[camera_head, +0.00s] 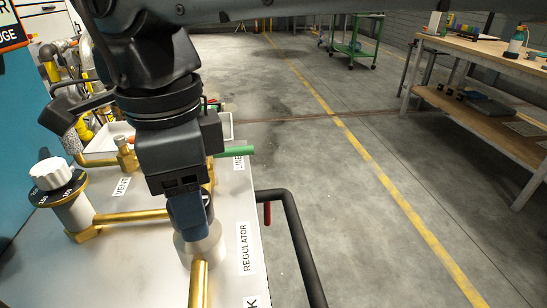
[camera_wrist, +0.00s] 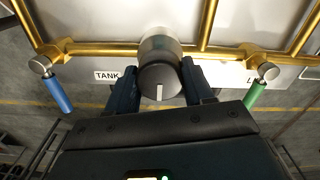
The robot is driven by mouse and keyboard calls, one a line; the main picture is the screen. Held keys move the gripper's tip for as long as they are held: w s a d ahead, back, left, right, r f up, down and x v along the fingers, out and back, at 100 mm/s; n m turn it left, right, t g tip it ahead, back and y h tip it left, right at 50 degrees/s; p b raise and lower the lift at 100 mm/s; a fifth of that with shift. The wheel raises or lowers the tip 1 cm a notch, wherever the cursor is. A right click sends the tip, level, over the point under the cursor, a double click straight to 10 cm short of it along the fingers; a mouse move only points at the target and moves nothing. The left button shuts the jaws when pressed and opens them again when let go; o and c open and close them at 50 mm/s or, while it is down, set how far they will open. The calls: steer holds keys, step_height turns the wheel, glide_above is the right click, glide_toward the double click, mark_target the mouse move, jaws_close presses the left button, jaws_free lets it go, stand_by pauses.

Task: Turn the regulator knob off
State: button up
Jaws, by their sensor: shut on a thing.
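The regulator is a silvery round body (camera_head: 203,247) on the brass pipe, beside the REGULATOR label (camera_head: 246,248). Its dark grey knob (camera_wrist: 160,82) shows in the wrist view, with a white pointer line directed at the bottom of the picture. My gripper (camera_head: 192,222) reaches down onto the regulator from above. In the wrist view my gripper's (camera_wrist: 161,90) two dark blue fingers stand one on each side of the knob, shut on it. In the head view the knob is hidden by my gripper.
A green valve handle (camera_head: 235,152) lies near the LINE label; a blue handle (camera_wrist: 58,95) sits near the TANK label (camera_wrist: 107,75). A white knob (camera_head: 50,174) on a black dial stands left. A black rail (camera_head: 297,235) edges the panel. Open floor lies right, before a workbench (camera_head: 480,66).

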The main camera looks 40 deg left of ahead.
stand_by(0.5)
steer(key=o, duration=1)
steer(key=shift+o, duration=0.2)
steer(key=shift+r, duration=0.1)
step_height(320, 180, up, 8)
steer(key=shift+f+p, duration=0.2)
steer(key=shift+p, duration=0.4)
